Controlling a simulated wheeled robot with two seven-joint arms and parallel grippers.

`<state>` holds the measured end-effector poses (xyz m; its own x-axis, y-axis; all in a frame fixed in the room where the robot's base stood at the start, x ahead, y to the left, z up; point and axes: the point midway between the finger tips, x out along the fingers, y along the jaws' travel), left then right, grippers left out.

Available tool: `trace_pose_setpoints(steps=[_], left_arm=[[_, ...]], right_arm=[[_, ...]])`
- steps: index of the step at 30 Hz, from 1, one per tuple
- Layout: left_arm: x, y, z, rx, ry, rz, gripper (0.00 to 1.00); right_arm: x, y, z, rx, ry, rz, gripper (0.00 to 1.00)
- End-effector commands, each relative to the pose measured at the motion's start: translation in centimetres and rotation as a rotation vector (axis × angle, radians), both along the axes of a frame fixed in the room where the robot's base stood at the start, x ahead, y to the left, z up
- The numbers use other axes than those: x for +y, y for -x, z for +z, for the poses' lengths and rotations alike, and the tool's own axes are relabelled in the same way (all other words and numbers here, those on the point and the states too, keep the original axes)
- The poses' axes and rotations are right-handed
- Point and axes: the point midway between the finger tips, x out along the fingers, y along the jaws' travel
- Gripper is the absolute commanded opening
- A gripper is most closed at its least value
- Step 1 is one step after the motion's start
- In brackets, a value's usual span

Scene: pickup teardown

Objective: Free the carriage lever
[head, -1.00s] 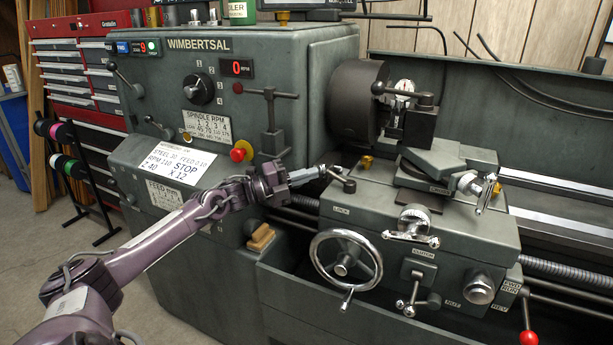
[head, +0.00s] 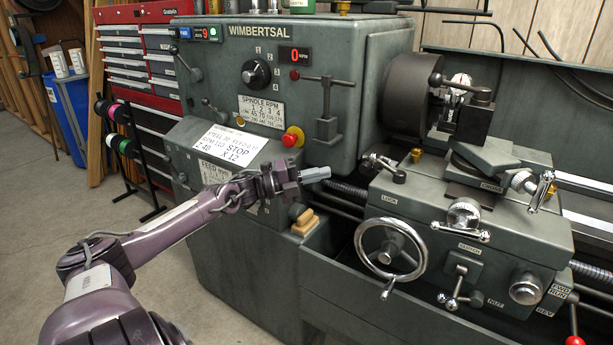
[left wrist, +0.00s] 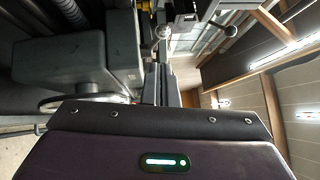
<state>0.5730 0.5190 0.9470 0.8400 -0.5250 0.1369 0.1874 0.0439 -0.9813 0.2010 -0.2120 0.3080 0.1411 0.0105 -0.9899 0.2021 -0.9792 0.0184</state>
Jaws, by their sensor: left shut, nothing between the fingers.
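The carriage lever (head: 384,167) is a short dark handle with a light metal end. It stands on the top left of the carriage (head: 440,210), above the label LOCK. My left gripper (head: 318,173) is left of the lever and apart from it in the head view, with its fingers shut and empty. The gripper points right, in front of the gap between headstock and carriage. In the left wrist view the dark carriage body (left wrist: 90,65) fills the left side. I cannot make out the lever or the fingertips there. My right gripper is not in view.
The chrome handwheel (head: 390,250) is on the carriage front, below the lever. The tool post (head: 478,118) and chuck (head: 412,90) stand behind it. A wooden-handled brush (head: 305,222) lies below my gripper. Open floor (head: 150,245) lies to the left.

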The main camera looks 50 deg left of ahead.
Motion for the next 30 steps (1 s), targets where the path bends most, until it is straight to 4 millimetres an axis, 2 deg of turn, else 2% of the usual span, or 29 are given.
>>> trace_pose_setpoints(steps=[3,9,27,30], left_arm=[[1.1,1.2,-0.3,0.003,-0.001,0.001,0.00],[2.0,2.1,-0.4,-0.001,-0.002,0.000,0.00],[2.1,2.2,-0.4,-0.001,-0.001,0.000,0.00],[2.4,2.2,-1.1,0.013,0.015,0.017,0.00]], right_arm=[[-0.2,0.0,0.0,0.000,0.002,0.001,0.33],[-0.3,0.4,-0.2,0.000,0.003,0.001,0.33],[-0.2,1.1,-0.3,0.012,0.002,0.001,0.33],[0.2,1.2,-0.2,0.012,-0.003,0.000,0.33]])
